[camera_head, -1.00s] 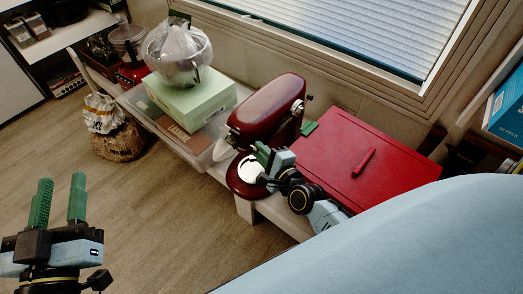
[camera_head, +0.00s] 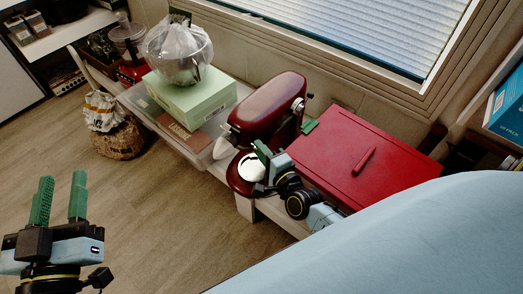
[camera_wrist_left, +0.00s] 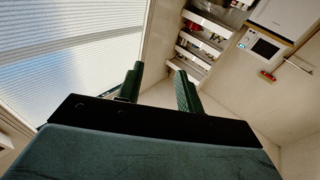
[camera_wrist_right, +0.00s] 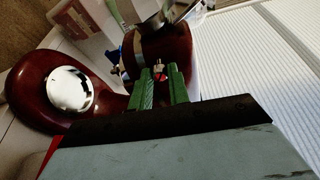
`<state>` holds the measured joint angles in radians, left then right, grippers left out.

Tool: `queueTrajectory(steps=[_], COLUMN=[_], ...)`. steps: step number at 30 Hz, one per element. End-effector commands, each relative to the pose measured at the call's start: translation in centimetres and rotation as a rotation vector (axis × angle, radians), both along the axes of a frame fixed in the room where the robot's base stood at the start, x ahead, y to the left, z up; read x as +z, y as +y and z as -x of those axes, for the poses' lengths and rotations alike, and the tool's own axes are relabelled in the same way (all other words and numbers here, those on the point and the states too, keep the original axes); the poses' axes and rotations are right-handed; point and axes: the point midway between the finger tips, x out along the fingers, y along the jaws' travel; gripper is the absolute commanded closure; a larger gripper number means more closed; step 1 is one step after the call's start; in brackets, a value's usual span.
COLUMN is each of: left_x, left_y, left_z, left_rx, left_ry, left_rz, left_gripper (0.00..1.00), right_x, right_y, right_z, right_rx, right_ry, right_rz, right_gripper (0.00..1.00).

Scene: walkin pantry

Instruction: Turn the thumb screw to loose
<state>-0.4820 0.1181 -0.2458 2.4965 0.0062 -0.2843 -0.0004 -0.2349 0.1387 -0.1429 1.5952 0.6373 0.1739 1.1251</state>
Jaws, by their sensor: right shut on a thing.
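The dark red stand mixer (camera_head: 268,105) stands on the low white shelf, its motor head above a round base with a shiny metal disc (camera_wrist_right: 68,88). The thumb screw (camera_wrist_right: 159,70), a small red and silver piece, sits on the mixer's neck between the green fingertips in the right wrist view. My right gripper (camera_wrist_right: 160,74) is shut on it. In the head view, my right gripper (camera_head: 267,153) is beside the mixer's neck, and the screw is hidden there. My left gripper (camera_head: 59,182) is open and empty, fingers up, over the floor at lower left.
A red case (camera_head: 340,150) lies right of the mixer, close to my right arm. A sack (camera_head: 116,140) stands on the floor. The floor at centre left is clear.

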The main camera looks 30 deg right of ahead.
Motion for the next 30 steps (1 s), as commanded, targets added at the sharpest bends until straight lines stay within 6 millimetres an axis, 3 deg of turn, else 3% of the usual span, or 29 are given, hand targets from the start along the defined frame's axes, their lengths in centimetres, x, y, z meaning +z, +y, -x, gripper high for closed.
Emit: queueTrajectory(steps=[2, 3, 7, 20, 30], left_x=[0.0, 0.0, 0.0, -0.2, -5.6], left_y=[0.0, 0.0, 0.0, 0.0, 1.3], left_z=[0.0, 0.0, 0.0, -0.1, 0.4], left_rx=[0.0, 0.0, 0.0, 0.001, 0.025], left_ry=[-0.001, -0.001, -0.001, 0.027, 0.351], left_rz=[0.0, 0.0, 0.0, -0.008, -0.106], left_gripper=[0.64, 0.64, 0.64, 0.64, 0.64], right_x=[-0.1, -0.1, 0.0, 0.0, 0.5], right_y=[0.1, 0.1, 0.1, 0.0, -0.3], right_z=[0.0, 0.0, 0.0, 0.6, 4.8], right_rx=[0.002, 0.002, 0.001, 0.001, 0.001], right_ry=[0.002, 0.002, 0.002, 0.003, 0.005], right_rz=[-0.001, -0.001, -0.001, -0.001, -0.001], right_gripper=[1.0, 0.78, 0.61, 0.6, 0.6])
